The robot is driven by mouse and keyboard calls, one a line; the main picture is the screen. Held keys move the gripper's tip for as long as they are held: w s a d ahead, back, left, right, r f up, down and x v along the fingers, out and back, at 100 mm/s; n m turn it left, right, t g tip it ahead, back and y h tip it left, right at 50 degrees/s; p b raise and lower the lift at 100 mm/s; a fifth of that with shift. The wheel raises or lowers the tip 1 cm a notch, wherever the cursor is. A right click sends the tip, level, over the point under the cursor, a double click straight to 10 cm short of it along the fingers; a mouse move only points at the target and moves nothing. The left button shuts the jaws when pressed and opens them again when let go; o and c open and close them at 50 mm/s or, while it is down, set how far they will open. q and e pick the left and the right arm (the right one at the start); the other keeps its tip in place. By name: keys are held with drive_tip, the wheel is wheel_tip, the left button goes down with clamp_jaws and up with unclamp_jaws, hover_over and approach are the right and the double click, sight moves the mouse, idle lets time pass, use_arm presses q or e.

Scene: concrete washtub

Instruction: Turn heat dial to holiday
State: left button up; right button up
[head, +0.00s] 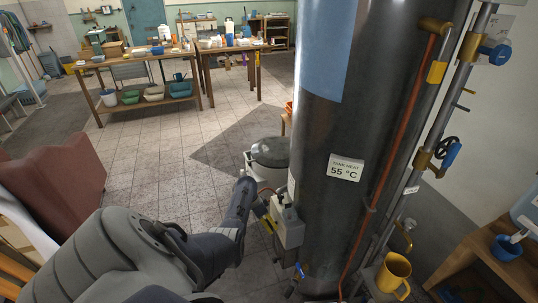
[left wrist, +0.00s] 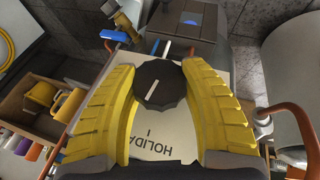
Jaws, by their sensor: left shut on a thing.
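The heat dial (left wrist: 158,86) is a black faceted knob on a pale plate in the left wrist view. It has a white line on its face. The word HOLIDAY with a short mark (left wrist: 150,146) is printed on the plate below the knob. My left gripper (left wrist: 154,84) has its two yellow ribbed fingers on either side of the knob, shut on it. In the head view my left gripper (head: 264,212) reaches the pale control box (head: 289,228) low on the dark tank (head: 345,130). The dial is too small to make out there. My right gripper is not in view.
A tank heat sign (head: 345,168) reads 55 °C. Pipes with blue-handled valves run up the tank's right side. A yellow mug (head: 393,274) stands at the lower right. Copper pipes flank the box in the wrist view. The tiled floor at left centre is clear.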

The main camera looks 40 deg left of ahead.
use_arm(q)
drive_tip(key=shift+s+d+f+g+h, duration=0.1)
drive_tip(key=shift+d+g+h, duration=0.1)
drive_tip(key=shift+h, duration=0.3)
drive_tip(key=shift+d+f+g+h, duration=0.1)
drive_tip(key=shift+g+h, duration=0.1)
drive_tip(key=shift+h, duration=0.3)
idle(0.4)
drive_tip(key=o, duration=1.3)
drive_tip(key=shift+a+r, duration=0.1)
drive_tip(key=shift+a, duration=0.05)
drive_tip(key=shift+c, duration=0.2)
drive_tip(key=shift+a+r, duration=0.15)
drive_tip(key=v, duration=1.1)
drive_tip(key=shift+r, duration=0.35)
drive_tip(key=shift+s+a, duration=0.1)
